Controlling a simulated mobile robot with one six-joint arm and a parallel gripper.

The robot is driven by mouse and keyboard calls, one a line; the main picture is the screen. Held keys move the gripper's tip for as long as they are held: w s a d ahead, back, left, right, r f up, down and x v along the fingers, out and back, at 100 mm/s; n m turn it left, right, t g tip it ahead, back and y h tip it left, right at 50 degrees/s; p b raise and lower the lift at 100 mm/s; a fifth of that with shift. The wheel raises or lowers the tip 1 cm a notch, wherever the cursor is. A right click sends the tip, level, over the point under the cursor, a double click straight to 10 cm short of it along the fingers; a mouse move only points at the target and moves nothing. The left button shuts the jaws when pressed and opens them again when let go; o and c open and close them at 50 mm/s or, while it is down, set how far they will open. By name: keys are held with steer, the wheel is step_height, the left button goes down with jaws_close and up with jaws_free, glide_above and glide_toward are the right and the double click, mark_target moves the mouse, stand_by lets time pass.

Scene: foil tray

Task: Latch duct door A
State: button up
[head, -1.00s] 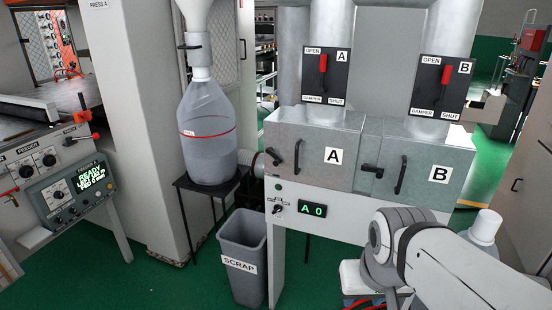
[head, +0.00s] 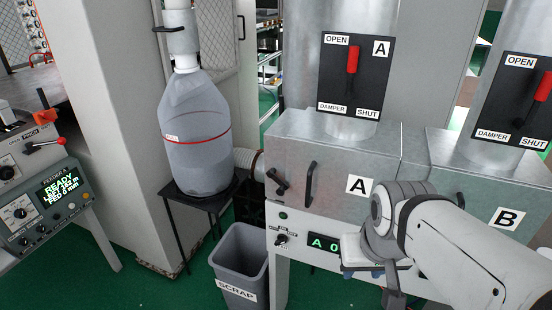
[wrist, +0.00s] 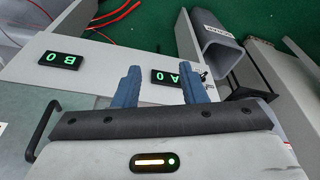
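Duct door A (head: 337,190) is the grey metal front labelled A in the head view. It looks shut, flush with its housing. A black latch lever (head: 277,181) sits slanted at its left edge, and a black bar handle (head: 309,184) stands upright beside it. In the wrist view, my gripper (wrist: 160,88) has its two blue fingers apart with nothing between them. In the head view my gripper is in front of the panel below door A, right of the latch and apart from it. My arm partly hides the A 0 display (head: 322,243).
Door B (head: 480,200) is right of door A, partly behind my arm. Damper lever A (head: 352,62) is up at OPEN. A grey scrap bin (head: 240,262) stands below left. A large bottle (head: 195,150) stands on a black stand. A bar handle (wrist: 40,130) is near my gripper's left side.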

steer(key=shift+w+d, duration=0.1)
steer(key=shift+w, duration=0.25)
steer(key=shift+s+r, duration=0.1)
step_height(320, 180, down, 5)
steer(key=w+d+n+g+h+b, duration=0.1)
steer(key=d+n+h+b, duration=0.15)
steer(key=n+b, duration=0.2)
steer(key=n+t+h+b, duration=0.4)
steer(key=n+t+b, duration=1)
steer(key=n, duration=1.3)
glide_toward(277, 182)
steer(key=w+d+f, duration=0.1)
steer(key=w+d, duration=0.3)
steer(key=shift+w+f+t+p, duration=0.2)
steer(key=shift+w+t+p, duration=0.15)
steer(key=shift+t+p, duration=0.1)
